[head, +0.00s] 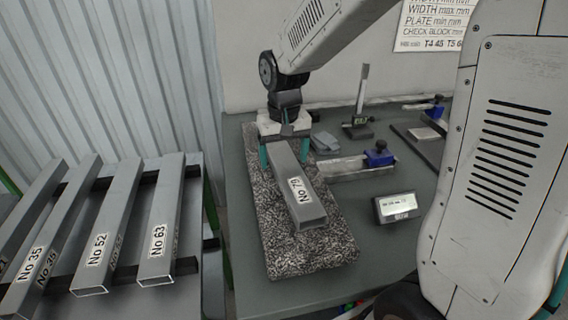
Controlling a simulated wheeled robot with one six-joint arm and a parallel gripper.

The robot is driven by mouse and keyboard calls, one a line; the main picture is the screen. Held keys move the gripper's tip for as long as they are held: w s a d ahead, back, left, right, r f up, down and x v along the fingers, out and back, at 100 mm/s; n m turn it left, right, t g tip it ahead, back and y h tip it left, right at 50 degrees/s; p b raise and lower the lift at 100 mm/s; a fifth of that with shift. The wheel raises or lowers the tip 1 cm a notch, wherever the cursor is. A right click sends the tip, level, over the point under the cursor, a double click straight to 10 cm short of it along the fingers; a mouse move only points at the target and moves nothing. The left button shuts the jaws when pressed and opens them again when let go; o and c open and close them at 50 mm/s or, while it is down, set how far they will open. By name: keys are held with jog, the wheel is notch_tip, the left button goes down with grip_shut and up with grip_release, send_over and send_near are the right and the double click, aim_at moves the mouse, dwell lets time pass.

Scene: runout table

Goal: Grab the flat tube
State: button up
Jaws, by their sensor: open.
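A grey rectangular tube (292,187) labelled "No 79" lies lengthwise on a speckled granite plate (318,258) on the table, its open end toward me. My gripper (285,154) is at the tube's far end, pointing down. Its two teal fingers are open, one on each side of the tube; I cannot tell whether they touch it. More grey tubes labelled "No 35" (38,240), "No 52" (108,225) and "No 63" (165,220) lie side by side on a rack at the left.
A height gauge (360,110), a blue-ended measuring tool (378,157) and a small display box (398,207) stand right of the plate. A dark flat plate (425,140) lies farther right. A gap separates rack and table (245,285).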

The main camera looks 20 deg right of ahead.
jog(key=c, duration=1.2)
jog(key=shift+c, duration=1.3)
jog(key=shift+r, duration=0.1)
